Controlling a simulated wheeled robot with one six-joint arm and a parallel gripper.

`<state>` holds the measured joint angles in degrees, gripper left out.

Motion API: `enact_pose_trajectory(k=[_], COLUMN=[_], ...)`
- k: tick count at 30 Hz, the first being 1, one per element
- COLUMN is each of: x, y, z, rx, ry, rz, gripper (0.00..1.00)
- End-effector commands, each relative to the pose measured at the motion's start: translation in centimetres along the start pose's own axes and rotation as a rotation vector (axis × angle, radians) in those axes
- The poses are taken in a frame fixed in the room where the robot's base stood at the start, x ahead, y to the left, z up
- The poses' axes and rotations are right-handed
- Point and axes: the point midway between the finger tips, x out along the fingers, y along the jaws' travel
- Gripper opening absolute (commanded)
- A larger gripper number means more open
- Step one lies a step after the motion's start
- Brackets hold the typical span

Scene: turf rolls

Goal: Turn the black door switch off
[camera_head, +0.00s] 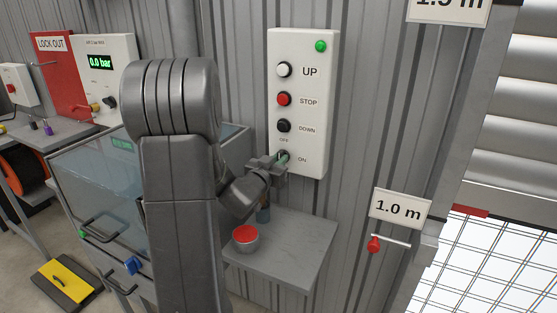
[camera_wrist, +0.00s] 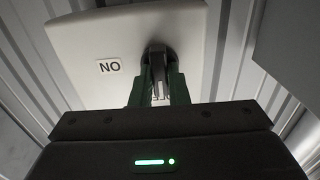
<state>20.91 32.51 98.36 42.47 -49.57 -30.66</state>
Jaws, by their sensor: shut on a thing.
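The black door switch is the lowest control on the white control panel (camera_head: 312,60), with an OFF label above it and an ON label to its right. In the head view my gripper (camera_head: 282,159) is at the switch and mostly covers it. In the wrist view my gripper (camera_wrist: 158,88) has its green fingers closed on the dark switch handle (camera_wrist: 157,58), one on each side. The handle runs roughly up and down in that picture. The ON label appears upside down at left there. I cannot tell which label the handle points to.
Above the switch are the white UP (camera_head: 284,69), red STOP (camera_head: 284,99) and black DOWN (camera_head: 284,126) buttons and a green lamp (camera_head: 320,46). Below, a grey shelf (camera_head: 290,250) holds a red-topped round tin (camera_head: 245,238). A glass-fronted cabinet (camera_head: 105,190) stands left.

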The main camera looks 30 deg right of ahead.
Motion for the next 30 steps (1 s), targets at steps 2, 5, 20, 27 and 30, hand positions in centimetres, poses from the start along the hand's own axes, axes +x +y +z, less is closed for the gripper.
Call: enact_pose_trajectory(k=[2,5,20,27,30], x=[-0.04,-0.04,-0.03,-0.15,-0.86], y=[0.0,0.0,0.0,-0.02,-0.06], z=[0.11,0.12,0.1,0.05,0.04], rx=[-0.011,-0.017,-0.017,-0.016,-0.016], ry=[-0.003,-0.003,-0.002,-0.001,0.0], rz=[0.0,0.0,0.0,-0.001,-0.001], gripper=[0.0,0.0,0.36,0.36,0.36])
